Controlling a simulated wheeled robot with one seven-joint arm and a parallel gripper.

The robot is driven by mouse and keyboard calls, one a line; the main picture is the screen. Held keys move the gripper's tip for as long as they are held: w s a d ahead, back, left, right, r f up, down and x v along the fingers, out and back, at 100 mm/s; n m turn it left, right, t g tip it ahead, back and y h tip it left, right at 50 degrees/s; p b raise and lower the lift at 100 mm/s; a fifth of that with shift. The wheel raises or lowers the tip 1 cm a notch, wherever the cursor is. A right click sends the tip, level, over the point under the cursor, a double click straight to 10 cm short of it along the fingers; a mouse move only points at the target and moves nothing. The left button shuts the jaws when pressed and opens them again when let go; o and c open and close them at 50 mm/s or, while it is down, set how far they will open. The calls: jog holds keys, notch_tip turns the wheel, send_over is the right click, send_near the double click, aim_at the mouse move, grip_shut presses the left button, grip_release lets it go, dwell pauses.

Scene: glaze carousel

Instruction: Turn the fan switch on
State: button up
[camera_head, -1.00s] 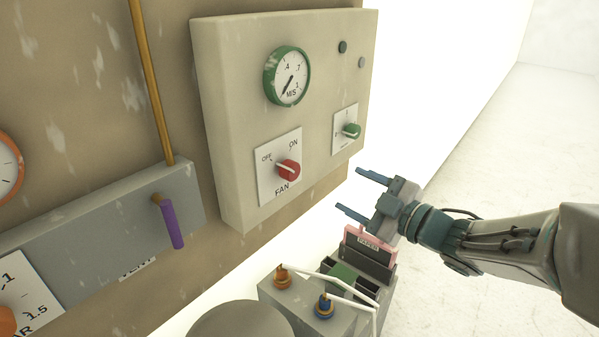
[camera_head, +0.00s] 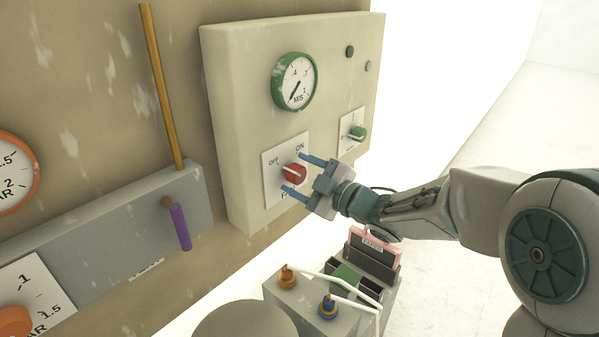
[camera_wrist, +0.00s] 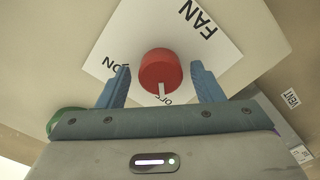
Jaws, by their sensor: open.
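The fan switch is a red rotary knob (camera_head: 294,174) on a white plate (camera_head: 271,190) marked OFF, ON and FAN, on the beige panel. Its pale pointer line is turned toward OFF. The knob also shows in the wrist view (camera_wrist: 160,70), with the pointer line toward the OFF lettering. My gripper (camera_head: 300,174) is open, with one blue finger on each side of the knob. In the wrist view my gripper (camera_wrist: 160,85) has the knob between its fingers, with a gap on both sides. I cannot tell how deep the fingertips reach around it.
A green knob (camera_head: 358,133) sits on the panel to the right, and a green-rimmed gauge (camera_head: 296,82) above. A purple lever handle (camera_head: 181,227) hangs at the left. A grey box with an orange valve (camera_head: 287,277) and a blue valve (camera_head: 327,307) stands below.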

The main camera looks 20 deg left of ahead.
jog(key=shift+a, duration=0.3)
jog(key=c, duration=1)
jog(key=shift+o, duration=0.2)
